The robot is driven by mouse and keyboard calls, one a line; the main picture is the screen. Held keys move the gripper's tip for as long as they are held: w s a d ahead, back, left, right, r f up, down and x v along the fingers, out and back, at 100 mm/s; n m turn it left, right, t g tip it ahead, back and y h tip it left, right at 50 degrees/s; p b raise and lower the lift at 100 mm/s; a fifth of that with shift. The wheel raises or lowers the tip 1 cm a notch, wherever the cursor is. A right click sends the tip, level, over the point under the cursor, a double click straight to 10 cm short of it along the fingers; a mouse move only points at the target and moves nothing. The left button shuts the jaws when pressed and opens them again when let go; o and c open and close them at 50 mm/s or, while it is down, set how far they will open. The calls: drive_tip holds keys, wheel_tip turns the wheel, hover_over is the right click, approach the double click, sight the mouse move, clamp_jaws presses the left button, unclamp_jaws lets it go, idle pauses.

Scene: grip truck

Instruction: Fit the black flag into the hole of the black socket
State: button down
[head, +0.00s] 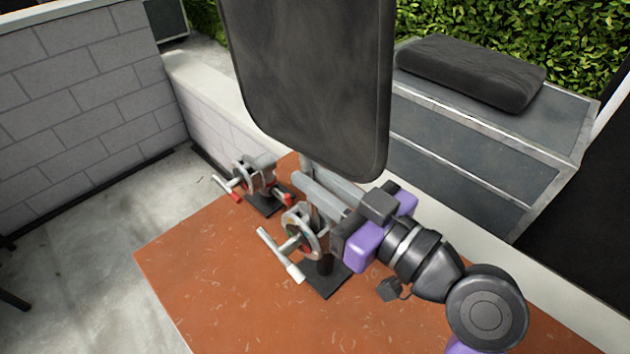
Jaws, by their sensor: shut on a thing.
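The black flag (318,75) is a large dark panel with rounded corners, standing roughly upright, slightly tilted, at the top middle of the head view. A thin grey rod (306,162) runs down from its lower edge. My gripper (306,184) comes in from the right and is shut on this rod, just below the panel. Below the fingers stands a grey clamp-like socket (303,232) with a T-handle and a black base (325,278). The rod's lower end appears close to this socket; whether it is in a hole is not clear. A second similar socket (256,176) stands behind, to the left.
Both sockets stand on an orange-brown tabletop (220,285), clear at its front left. A low pale wall (215,100) runs behind. A grey case (475,150) with a dark cushion (470,72) lies at back right. A block wall (85,80) stands at left.

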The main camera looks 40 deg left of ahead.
sight(315, 160)
drive_tip(key=shift+r+p, duration=1.2)
drive_tip(key=shift+r, duration=1.35)
